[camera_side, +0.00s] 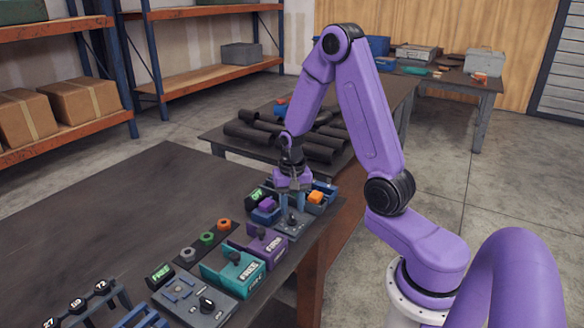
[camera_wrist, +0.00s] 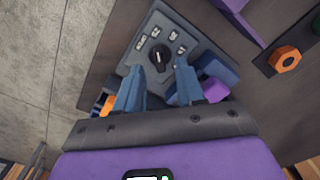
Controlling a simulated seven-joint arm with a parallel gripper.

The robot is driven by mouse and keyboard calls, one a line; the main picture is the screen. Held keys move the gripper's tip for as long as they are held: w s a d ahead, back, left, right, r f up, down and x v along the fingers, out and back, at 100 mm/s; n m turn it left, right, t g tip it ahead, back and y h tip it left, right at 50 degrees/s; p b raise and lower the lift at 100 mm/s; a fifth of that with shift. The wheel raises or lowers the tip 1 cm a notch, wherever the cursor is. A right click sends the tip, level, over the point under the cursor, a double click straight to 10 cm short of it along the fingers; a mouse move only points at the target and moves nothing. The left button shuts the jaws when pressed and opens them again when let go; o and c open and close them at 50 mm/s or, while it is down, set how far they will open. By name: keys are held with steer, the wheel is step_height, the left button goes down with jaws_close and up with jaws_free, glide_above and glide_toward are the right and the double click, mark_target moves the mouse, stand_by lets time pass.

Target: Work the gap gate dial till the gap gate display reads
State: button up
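A grey panel (camera_wrist: 193,42) with a black dial (camera_wrist: 160,57) and several small label plates lies under my gripper; the labels are too small to read surely. In the side view this dial (camera_side: 291,218) is near the table's right edge. My gripper (camera_wrist: 159,70) points down with its two blue fingers apart, one on each side of the dial; contact is unclear. It also shows in the side view (camera_side: 292,207). A small black display (camera_side: 256,195) with green text, seemingly "OFF", stands left of it. I cannot tell which dial or display is the gap gate's.
A second grey panel with a black dial (camera_side: 207,303) sits nearer, beside a display (camera_side: 160,273) reading "FREE". A teal box (camera_side: 232,270) and a purple box (camera_side: 266,245) stand between the panels. An orange nut (camera_side: 224,224) is among several nuts. The table's left is clear.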

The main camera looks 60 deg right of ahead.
mark_target(291, 217)
step_height(291, 217, up, 15)
stand_by(0.4)
steer(key=shift+f, duration=0.1)
steer(key=s+a+n, duration=0.6)
steer(key=a+n, duration=0.4)
steer(key=a, duration=0.3)
steer(key=s+a+f+n, duration=0.1)
steer(key=s+a+n, duration=0.1)
steer(key=s+n, duration=0.3)
steer(key=s+a+f+n, duration=0.1)
steer(key=s+a+n, duration=0.2)
steer(key=s+n, duration=0.3)
steer(key=s, duration=0.5)
steer(key=shift+a+n, duration=0.15)
steer(key=shift+n, duration=0.15)
steer(key=shift+w, duration=0.1)
